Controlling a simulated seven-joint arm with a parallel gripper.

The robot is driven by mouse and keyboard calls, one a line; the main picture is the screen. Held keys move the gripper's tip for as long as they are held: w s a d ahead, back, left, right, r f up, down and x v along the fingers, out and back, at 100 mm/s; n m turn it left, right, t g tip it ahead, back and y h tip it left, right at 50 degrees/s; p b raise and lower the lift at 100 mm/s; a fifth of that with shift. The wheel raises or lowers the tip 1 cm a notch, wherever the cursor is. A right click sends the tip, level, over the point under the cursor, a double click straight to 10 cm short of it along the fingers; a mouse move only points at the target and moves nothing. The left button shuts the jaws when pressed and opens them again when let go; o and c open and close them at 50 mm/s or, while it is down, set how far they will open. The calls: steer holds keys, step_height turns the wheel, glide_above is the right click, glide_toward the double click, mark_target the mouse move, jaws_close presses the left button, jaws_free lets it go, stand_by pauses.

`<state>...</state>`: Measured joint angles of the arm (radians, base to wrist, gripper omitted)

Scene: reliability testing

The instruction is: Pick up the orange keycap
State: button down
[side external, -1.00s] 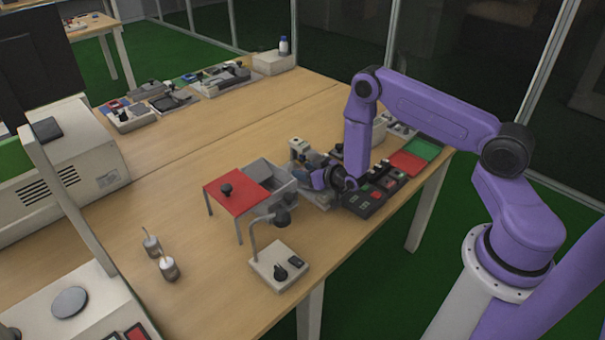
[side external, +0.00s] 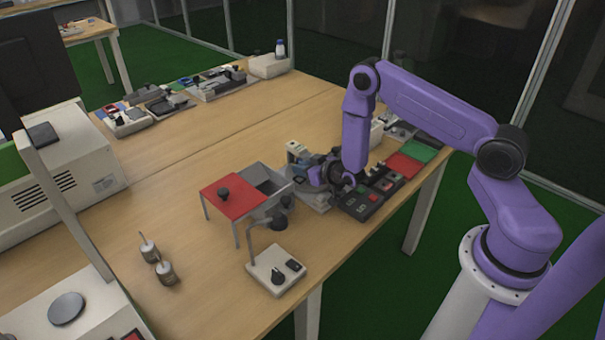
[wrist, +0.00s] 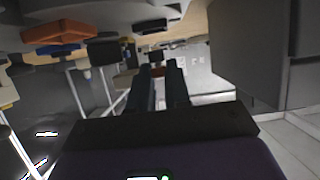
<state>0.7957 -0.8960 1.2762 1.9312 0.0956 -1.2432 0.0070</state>
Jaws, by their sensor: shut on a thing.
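My gripper (side external: 318,175) points left, low beside a beige and blue device (side external: 298,155) on the table, in the side external view. Its fingertips are too small to make out there. In the wrist view, its two dark fingers (wrist: 160,70) are close together with a narrow gap. What they hold is too dark and blurred to make out. An orange block-like piece (wrist: 60,32) with a blue edge shows at the upper left of the wrist view, apart from the fingers. I cannot tell whether it is the orange keycap. No orange keycap is distinguishable in the side external view.
A grey open bin (side external: 262,188) and a red-topped stand (side external: 233,197) are left of my gripper. A black button panel (side external: 362,204) and red and green trays (side external: 405,165) lie right. A lamp-like stand (side external: 276,270) is in front. The table's middle left is clear.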

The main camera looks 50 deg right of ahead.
steer(key=s+a+r, duration=0.1)
steer(key=s+r, duration=0.9)
steer(key=s, duration=0.3)
steer(key=shift+s+a+r, duration=0.25)
steer(key=shift+s+a, duration=0.05)
steer(key=shift+s, duration=0.1)
